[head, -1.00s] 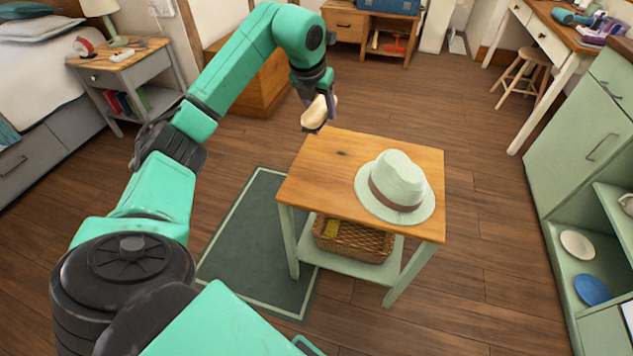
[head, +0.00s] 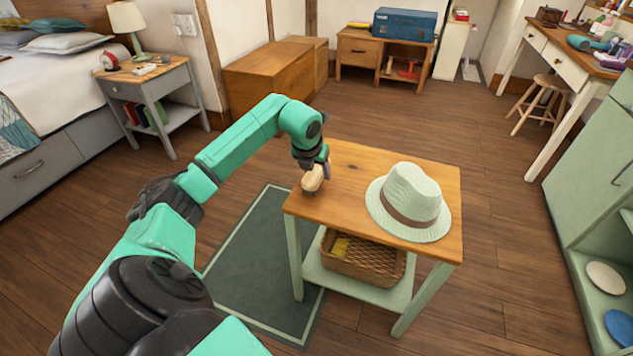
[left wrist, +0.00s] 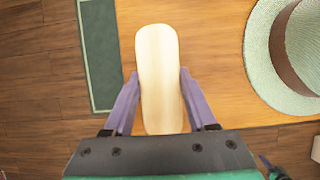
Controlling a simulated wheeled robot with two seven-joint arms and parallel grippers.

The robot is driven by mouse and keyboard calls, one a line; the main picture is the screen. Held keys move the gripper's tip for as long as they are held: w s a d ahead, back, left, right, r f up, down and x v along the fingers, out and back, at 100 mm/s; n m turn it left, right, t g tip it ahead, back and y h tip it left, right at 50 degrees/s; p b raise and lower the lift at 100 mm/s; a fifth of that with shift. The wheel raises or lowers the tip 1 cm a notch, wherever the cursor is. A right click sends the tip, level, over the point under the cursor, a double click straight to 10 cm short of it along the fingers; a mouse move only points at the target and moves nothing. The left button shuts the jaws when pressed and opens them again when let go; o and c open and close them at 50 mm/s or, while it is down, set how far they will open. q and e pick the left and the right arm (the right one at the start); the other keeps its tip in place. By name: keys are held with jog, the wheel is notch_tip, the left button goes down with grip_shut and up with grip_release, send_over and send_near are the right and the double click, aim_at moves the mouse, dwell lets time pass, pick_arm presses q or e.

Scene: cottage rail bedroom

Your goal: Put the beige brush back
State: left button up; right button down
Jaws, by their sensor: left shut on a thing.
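The beige brush (head: 313,178) is held in my left gripper (head: 316,176), at the left edge of the small wooden table (head: 343,196). In the left wrist view the brush's pale oval back (left wrist: 160,75) lies between the two purple fingers of the left gripper (left wrist: 159,82), which are shut on its sides. The tabletop (left wrist: 215,70) shows beneath it. I cannot tell whether the brush touches the tabletop. My right gripper is not in the head view.
A pale green hat (head: 408,200) with a brown band sits on the table's right half. A wicker basket (head: 365,262) stands on the shelf below. A dark green mat (head: 262,262) lies on the floor at left. The tabletop left of the hat is bare.

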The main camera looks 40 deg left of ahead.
pick_arm(q)
jog(key=shift+f, duration=1.6)
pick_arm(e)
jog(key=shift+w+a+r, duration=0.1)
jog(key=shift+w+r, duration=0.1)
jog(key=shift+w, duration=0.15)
pick_arm(q)
jog(key=o, duration=0.8)
jog(key=shift+f, duration=0.15)
jog(key=o, duration=0.4)
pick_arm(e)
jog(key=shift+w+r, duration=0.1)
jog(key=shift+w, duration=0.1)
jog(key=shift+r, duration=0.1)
pick_arm(q)
jog(key=v, duration=1.2)
jog(key=shift+r+p, duration=0.25)
jog(key=shift+p, duration=0.15)
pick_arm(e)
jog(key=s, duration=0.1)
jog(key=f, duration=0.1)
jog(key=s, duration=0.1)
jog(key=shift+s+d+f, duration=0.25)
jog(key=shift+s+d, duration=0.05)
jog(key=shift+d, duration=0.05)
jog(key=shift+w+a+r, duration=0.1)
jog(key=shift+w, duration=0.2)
